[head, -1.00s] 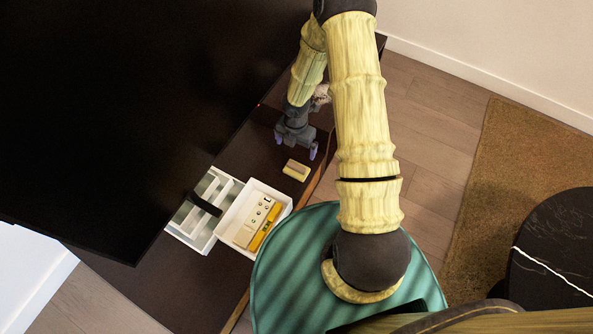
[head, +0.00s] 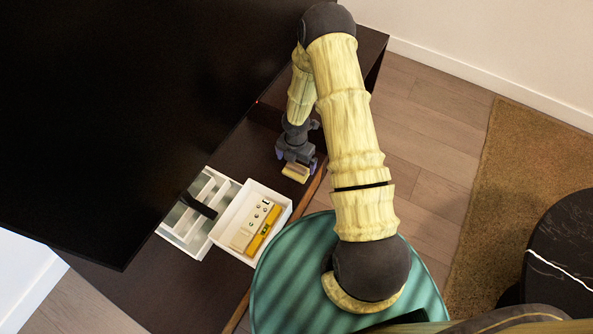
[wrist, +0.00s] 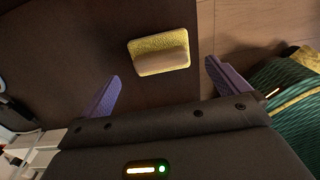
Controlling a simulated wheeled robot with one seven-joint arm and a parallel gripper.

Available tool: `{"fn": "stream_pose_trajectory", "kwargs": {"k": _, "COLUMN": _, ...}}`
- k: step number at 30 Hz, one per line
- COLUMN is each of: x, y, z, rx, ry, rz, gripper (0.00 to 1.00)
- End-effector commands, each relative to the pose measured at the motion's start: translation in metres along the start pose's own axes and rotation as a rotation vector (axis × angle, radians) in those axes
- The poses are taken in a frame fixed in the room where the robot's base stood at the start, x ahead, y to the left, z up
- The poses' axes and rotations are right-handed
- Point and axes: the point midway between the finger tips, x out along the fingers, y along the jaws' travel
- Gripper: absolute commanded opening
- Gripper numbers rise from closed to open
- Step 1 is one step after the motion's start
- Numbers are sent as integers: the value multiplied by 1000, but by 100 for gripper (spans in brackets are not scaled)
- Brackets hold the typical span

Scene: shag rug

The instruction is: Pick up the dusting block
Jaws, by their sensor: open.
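The dusting block (head: 295,173) is a small yellow block with a tan grip. It lies on the dark cabinet top (head: 238,160) near its right edge, partly hidden by my gripper in the head view. In the wrist view the dusting block (wrist: 160,52) lies ahead of the fingertips, in line with the gap between them. My gripper (head: 297,162) is open, and its purple fingers (wrist: 162,82) are spread wide with nothing between them. I cannot tell how high the fingers are above the cabinet top.
A white bin (head: 229,242) holding a power strip (head: 256,220) and a yellow level (head: 263,230) stands on the cabinet top. A white divided tray (head: 181,238) with a black item is beside it. A large dark screen (head: 100,110) rises on the left.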

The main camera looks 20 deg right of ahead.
Motion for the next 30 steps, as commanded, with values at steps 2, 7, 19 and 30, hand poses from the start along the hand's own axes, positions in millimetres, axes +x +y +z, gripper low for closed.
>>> {"fn": "stream_pose_trajectory", "kwargs": {"k": 2, "x": 11, "y": -1, "z": 0, "rx": 0, "ry": 1, "rz": -1, "gripper": 100}}
{"fn": "stream_pose_trajectory", "kwargs": {"k": 7, "x": 35, "y": -1, "z": 2, "rx": 1, "ry": 1, "rz": -1, "gripper": 100}}
{"fn": "stream_pose_trajectory", "kwargs": {"k": 19, "x": 50, "y": -1, "z": 3, "rx": 0, "ry": 0, "rz": 0, "gripper": 100}}
{"fn": "stream_pose_trajectory", "kwargs": {"k": 30, "x": 50, "y": -1, "z": 2, "rx": 0, "ry": 0, "rz": 0, "gripper": 96}}
